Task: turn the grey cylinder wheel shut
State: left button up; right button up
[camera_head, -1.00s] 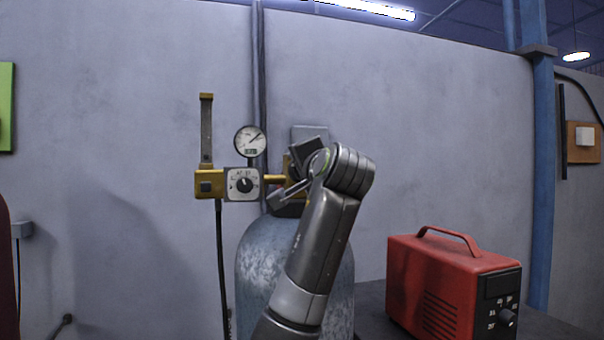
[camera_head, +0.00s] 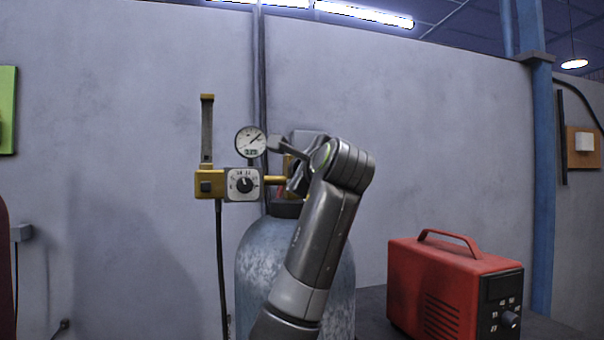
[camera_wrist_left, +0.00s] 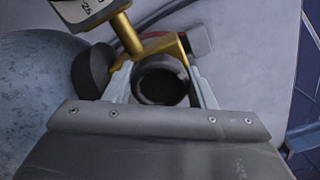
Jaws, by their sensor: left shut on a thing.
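The grey gas cylinder (camera_head: 262,270) stands upright in front of the wall, partly behind my left arm. A brass valve and regulator (camera_head: 210,184) with a dial box and a round gauge (camera_head: 250,142) extend left from its top. In the left wrist view the dark round wheel (camera_wrist_left: 160,84) sits between the two pale fingers of my left gripper (camera_wrist_left: 162,88), which is shut on it. The brass valve body (camera_wrist_left: 164,47) lies just beyond the wheel. In the head view my left gripper (camera_head: 292,165) is at the cylinder top and hides the wheel. My right gripper is out of view.
A red machine (camera_head: 440,285) with a handle and knobs stands on a dark surface at the right. A hose (camera_head: 220,270) hangs from the regulator. A blue post (camera_head: 541,180) rises at the far right. The wall behind is close.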

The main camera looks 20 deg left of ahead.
pick_arm(q)
jog(key=shift+f+m, duration=0.1)
jog(key=shift+m, duration=1.2)
jog(key=shift+w+m, duration=0.1)
jog(key=shift+m, duration=0.2)
jog(key=o, duration=1)
jog(key=shift+c, duration=0.2)
jog(key=shift+b, duration=0.3)
jog(key=b+v, duration=0.6)
jog(key=v, duration=1.1)
jog(key=shift+s+d, duration=0.25)
